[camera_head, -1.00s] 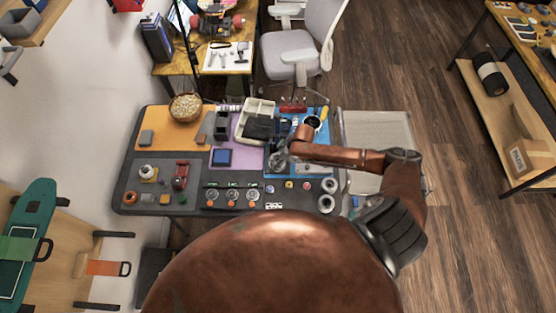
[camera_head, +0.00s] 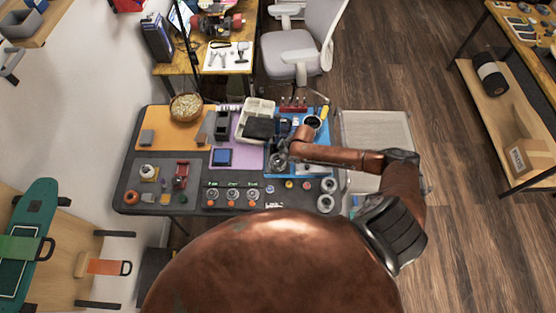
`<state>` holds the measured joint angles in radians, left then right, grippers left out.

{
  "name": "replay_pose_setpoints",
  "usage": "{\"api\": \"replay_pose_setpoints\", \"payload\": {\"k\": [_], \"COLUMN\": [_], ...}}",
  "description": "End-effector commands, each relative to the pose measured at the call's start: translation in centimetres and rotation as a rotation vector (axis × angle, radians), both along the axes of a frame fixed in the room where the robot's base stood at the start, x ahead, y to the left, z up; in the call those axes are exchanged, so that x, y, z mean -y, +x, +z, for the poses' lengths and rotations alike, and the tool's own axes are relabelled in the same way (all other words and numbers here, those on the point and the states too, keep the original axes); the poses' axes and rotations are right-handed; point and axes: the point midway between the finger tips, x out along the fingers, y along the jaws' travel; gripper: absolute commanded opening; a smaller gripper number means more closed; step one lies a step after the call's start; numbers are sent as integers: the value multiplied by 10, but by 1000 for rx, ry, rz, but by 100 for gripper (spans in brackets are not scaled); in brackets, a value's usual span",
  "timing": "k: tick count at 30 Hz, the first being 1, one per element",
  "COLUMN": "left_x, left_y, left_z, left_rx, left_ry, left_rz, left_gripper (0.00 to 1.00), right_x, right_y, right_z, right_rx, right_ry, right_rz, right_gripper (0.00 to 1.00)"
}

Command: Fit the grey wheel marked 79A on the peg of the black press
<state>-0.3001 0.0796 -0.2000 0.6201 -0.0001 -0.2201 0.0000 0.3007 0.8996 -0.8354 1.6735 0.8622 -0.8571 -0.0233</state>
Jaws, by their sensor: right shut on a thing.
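My right gripper (camera_head: 279,161) points down over the boundary of the purple and blue mats, in the middle of the bench. It is shut on a small greyish thing, mostly hidden by the fingers; I cannot read any mark on it. Two grey wheels with dark centres, one (camera_head: 328,185) behind the other (camera_head: 325,203), lie at the bench's front right. A black upright device (camera_head: 222,127) stands left of the gripper; I cannot tell whether it is the press, and no peg can be made out. My left gripper is not in view.
A pale tray (camera_head: 262,107) with a black block (camera_head: 259,128) stands behind the gripper. Several round pieces (camera_head: 233,194) sit in a row along the front. A bowl (camera_head: 186,107) stands at the back left.

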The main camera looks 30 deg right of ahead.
Motion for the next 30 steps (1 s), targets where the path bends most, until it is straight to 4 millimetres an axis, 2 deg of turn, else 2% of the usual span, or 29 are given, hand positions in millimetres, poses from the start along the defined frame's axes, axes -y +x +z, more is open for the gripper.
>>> {"api": "replay_pose_setpoints", "payload": {"k": [2,3,11,22,23,27,30], "left_x": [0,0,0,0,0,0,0], "left_y": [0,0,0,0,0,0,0], "left_z": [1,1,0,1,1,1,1], "left_rx": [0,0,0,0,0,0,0], "left_ry": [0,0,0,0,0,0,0], "left_rz": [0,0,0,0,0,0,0], "left_gripper": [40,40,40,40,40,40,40], "right_x": [0,0,0,3,3,3,4], "right_y": [0,0,0,2,2,2,3], "right_z": [0,0,0,1,1,1,1], "right_rx": [1,1,1,5,4,5,6], "right_ry": [1,1,-1,-4,-5,-5,-5], "right_rz": [0,0,0,-1,-1,-2,-2], "right_gripper": [20,50,68,68,64,72,73]}}
